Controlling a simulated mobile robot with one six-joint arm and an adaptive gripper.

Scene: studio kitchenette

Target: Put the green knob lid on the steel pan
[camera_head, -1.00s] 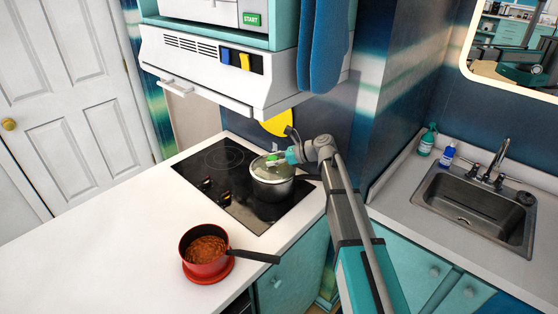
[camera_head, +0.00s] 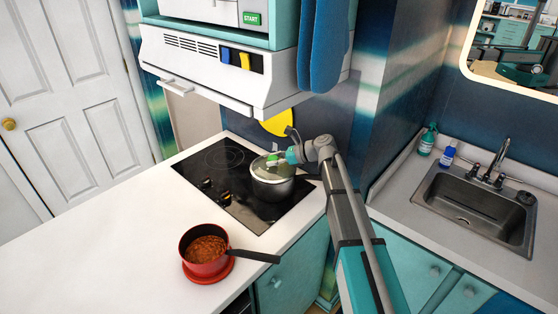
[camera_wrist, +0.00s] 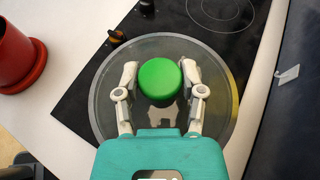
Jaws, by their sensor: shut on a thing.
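The glass lid (camera_head: 264,174) with its green knob (camera_head: 272,159) is over the steel pan (camera_head: 272,190) on the cooktop. It looks level and covers the pan's mouth; I cannot tell whether its rim touches all round. My gripper (camera_head: 281,159) comes from the right and is shut on the knob. In the wrist view the fingers of my gripper (camera_wrist: 160,85) stand on both sides of the green knob (camera_wrist: 159,79), and the round lid (camera_wrist: 215,60) spreads beneath them. The lid hides most of the pan there.
The black cooktop (camera_head: 222,159) has control knobs at its front left. A red pot (camera_head: 206,268) of brown food stands on the white counter (camera_head: 100,230). A white hood (camera_head: 205,75) overhangs the cooktop. A sink (camera_head: 475,212) is at right.

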